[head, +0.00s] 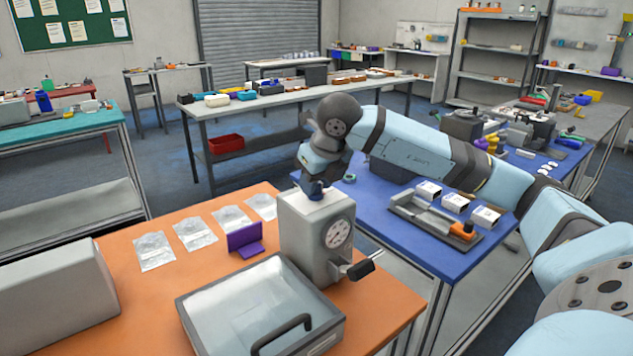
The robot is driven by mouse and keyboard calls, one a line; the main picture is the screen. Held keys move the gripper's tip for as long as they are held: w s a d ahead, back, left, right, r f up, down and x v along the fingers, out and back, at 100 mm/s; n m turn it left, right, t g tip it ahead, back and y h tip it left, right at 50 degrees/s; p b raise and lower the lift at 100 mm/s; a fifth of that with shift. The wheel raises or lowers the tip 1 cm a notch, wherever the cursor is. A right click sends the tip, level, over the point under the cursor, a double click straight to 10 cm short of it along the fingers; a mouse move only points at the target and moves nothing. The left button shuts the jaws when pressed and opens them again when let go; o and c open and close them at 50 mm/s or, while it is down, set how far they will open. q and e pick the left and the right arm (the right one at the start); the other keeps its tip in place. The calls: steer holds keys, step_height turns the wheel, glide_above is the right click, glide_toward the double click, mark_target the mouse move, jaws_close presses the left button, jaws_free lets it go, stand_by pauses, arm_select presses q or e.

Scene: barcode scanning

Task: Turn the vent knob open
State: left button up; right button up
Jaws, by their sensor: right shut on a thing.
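A grey boxy machine (303,245) with a round dial gauge (338,233) stands on the orange table. The vent knob (315,192), small and dark blue, sits on top of the machine. My right gripper (314,184) reaches down onto the knob from above and is shut on it. The fingers and wrist hide much of the knob, so its turn angle cannot be read. A black-ended lever (358,270) sticks out of the machine's right side. My left gripper is out of view.
A grey lidded chamber with a black handle (282,333) stands in front of the machine. Clear pouches (194,233) and a purple stand (245,240) lie to its left. A blue table (400,225) with a fixture and small white boxes is at right.

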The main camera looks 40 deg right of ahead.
stand_by(0.3)
steer(key=o, duration=0.9)
steer(key=shift+r, duration=0.1)
steer(key=p+v, duration=0.1)
steer(key=v, duration=1.2)
steer(key=shift+s+r, duration=0.2)
steer(key=shift+r, duration=0.1)
